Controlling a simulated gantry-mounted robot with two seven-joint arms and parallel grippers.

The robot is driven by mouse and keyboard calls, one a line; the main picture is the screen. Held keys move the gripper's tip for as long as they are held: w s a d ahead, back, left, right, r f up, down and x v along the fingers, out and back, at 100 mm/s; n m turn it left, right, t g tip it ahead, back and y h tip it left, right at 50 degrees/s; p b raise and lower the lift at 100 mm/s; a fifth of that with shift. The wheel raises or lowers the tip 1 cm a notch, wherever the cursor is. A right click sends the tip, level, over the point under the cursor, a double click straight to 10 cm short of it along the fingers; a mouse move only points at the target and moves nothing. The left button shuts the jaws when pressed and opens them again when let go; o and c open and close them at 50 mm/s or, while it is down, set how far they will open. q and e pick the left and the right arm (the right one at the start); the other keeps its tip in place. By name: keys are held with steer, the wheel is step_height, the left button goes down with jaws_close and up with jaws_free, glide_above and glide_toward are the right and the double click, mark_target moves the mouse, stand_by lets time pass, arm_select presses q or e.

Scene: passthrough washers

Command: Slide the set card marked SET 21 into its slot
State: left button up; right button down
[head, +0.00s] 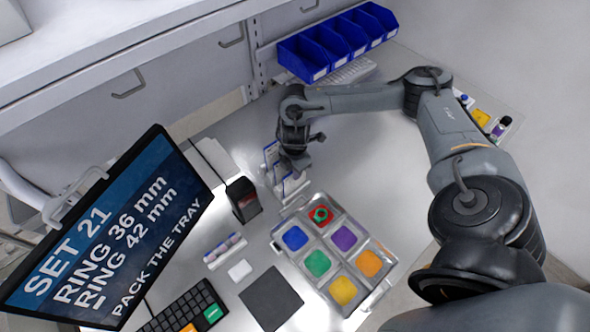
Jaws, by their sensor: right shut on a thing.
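My right gripper (296,162) is at the small card rack (291,187) behind the tray, shut on what looks like a white and blue card, mostly hidden by the fingers. Several white cards with blue tops (271,153) stand upright at the rack. Their print is too small to read, so I cannot tell which is SET 21. The slot cannot be made out. The tray (277,246) has coloured squares in its compartments, and a green ring lies on the red one. My left gripper is not in view.
A monitor (100,235) reading SET 21, RING 36 mm, RING 42 mm stands at left. A black box (243,199) is left of the rack. Blue bins (338,45) line the back. A dark mat (271,298) and keyboard (185,310) lie in front. The table right of the rack is clear.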

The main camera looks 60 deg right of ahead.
stand_by(0.3)
steer(key=c, duration=1.1)
jaws_free()
steer(key=o, duration=0.6)
steer(key=shift+c, duration=0.2)
steer(key=shift+r, duration=0.1)
steer(key=shift+r+p, duration=0.5)
steer(key=shift+p, duration=0.15)
step_height(320, 180, up, 4)
steer(key=p, duration=0.4)
steer(key=shift+r+p, duration=0.1)
steer(key=shift+p, duration=0.25)
steer(key=shift+r+p, duration=1.8)
steer(key=shift+p, duration=0.1)
